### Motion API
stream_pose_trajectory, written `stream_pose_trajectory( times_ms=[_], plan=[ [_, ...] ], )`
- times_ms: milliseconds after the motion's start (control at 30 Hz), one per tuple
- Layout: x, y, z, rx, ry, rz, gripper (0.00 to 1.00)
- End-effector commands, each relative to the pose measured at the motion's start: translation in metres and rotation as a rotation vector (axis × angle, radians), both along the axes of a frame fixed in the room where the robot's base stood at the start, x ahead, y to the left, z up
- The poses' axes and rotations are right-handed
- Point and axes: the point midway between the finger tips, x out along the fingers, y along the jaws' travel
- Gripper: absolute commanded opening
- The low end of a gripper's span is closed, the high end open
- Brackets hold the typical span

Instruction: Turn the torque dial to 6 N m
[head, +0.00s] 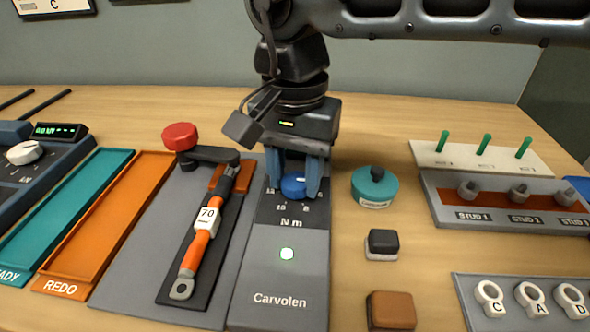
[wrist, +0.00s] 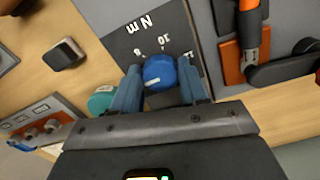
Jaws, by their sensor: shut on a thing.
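The torque dial is a blue knob (head: 294,187) on a grey panel marked "N m" and "Carvolen" (head: 280,301). It also shows in the wrist view as a blue knob (wrist: 160,73) with a pale mark on its lower left side. Numbers ring it; 8 and 10 are readable in the wrist view, others are hidden or too small. My gripper (head: 298,187) reaches down from above, its blue fingers on either side of the knob and shut on it. In the wrist view my gripper (wrist: 158,88) has one finger on each side of the knob.
An orange torque wrench (head: 201,235) marked 70 lies left of the panel, near a red knob (head: 180,137). A teal round container (head: 375,188), a dark block (head: 382,243) and a brown block (head: 391,310) stand to the right. Orange (head: 106,222) and teal trays (head: 62,204) lie left.

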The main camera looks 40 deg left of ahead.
Motion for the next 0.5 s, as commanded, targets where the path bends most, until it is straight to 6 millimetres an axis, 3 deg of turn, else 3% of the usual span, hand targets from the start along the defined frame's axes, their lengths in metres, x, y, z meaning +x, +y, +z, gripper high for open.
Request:
stream_pose_trajectory(
  times_ms=[33,67,100,300,500],
  plan=[
    [0.0001,0.0003,0.0009,0.002,-0.002,0.002,0.13],
    [0.0001,0.0004,0.0009,0.002,-0.002,0.002,0.46],
    [0.0001,0.0004,0.0009,0.001,-0.001,0.001,0.50],
    [0.0000,0.0002,0.0004,0.000,-0.001,0.000,0.69],
    [0.0000,0.0001,0.0002,0.000,0.000,0.000,0.69]
  ],
)
